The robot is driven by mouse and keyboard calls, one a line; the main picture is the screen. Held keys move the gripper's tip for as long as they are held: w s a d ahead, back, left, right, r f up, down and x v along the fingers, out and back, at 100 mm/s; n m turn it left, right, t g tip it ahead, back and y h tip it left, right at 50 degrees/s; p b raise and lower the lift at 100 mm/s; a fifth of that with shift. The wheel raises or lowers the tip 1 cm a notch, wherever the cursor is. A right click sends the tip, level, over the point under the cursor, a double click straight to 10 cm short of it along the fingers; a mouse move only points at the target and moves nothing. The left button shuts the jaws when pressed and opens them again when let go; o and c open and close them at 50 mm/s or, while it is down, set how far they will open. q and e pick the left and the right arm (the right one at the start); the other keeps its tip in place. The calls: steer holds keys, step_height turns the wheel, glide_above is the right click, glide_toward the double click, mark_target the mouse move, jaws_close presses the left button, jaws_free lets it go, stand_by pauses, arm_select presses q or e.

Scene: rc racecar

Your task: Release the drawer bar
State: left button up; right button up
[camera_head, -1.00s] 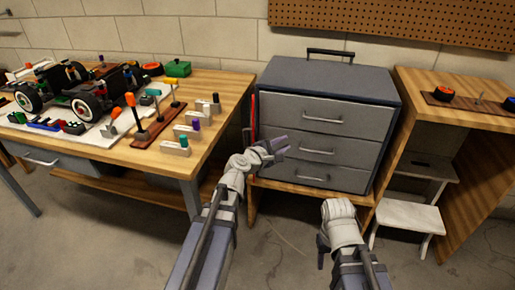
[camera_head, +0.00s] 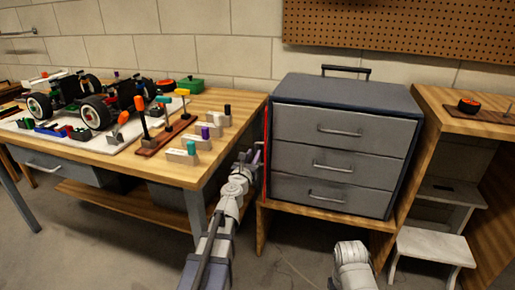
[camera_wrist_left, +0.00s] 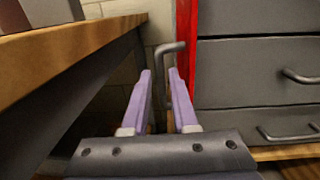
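The grey drawer cabinet (camera_head: 346,98) has three closed drawers with grey handles. A red bar (camera_head: 266,155) stands upright along its left front edge; it also shows in the left wrist view (camera_wrist_left: 186,45). A bent grey handle (camera_wrist_left: 168,47) sits beside the red bar, with its lower part between my left fingers. My left gripper (camera_head: 254,156) is at the cabinet's left side, in the gap beside the workbench. Its purple fingers (camera_wrist_left: 158,78) are apart, on either side of the handle, without clear contact. My right arm shows at the bottom; its gripper is out of view.
The wooden workbench (camera_head: 225,150) on the left holds a car chassis (camera_head: 95,103) and several colored-handled tools, and its edge is close to my left arm. A wooden stand and a white step stool (camera_head: 435,245) are on the right.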

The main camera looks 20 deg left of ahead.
arm_select(q)
steer(key=w, duration=0.6)
steer(key=shift+a, duration=0.35)
jaws_close()
